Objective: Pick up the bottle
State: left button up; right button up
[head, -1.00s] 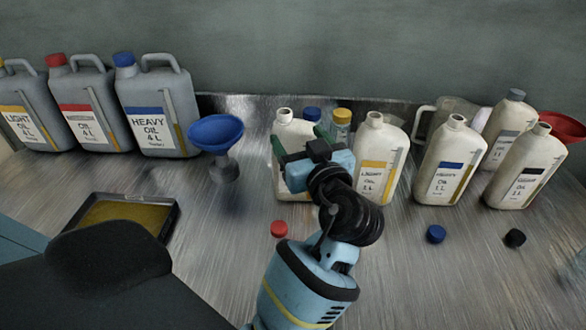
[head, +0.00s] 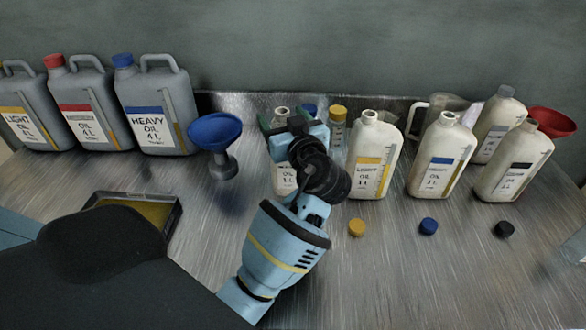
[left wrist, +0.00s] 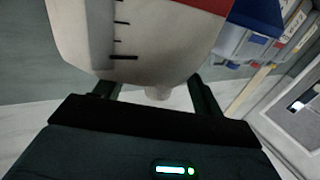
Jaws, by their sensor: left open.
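A white bottle (head: 284,180) with an open neck stands on the metal bench, mostly hidden behind my left gripper (head: 292,122). Its label shows only in part below the gripper. My left gripper is at the bottle's upper part, with its dark fingers apart, one on each side. In the left wrist view a white bottle body (left wrist: 125,45) with black scale marks and a red label band fills the top, close in front of the gripper's fingers (left wrist: 155,90). I cannot tell whether the fingers touch it. My right gripper does not show.
Open white bottles marked light (head: 372,160) and heavy (head: 442,160) stand to the right, with others beside them. Yellow (head: 357,228), blue (head: 428,226) and black caps (head: 503,229) lie in front. A blue funnel (head: 215,130) and grey canisters (head: 155,110) stand left, behind an oil tray (head: 172,215).

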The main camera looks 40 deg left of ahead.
pick_arm(q)
jog(key=shift+a, duration=0.1)
jog(key=shift+r, duration=0.1)
grip_shut()
dwell(0.4)
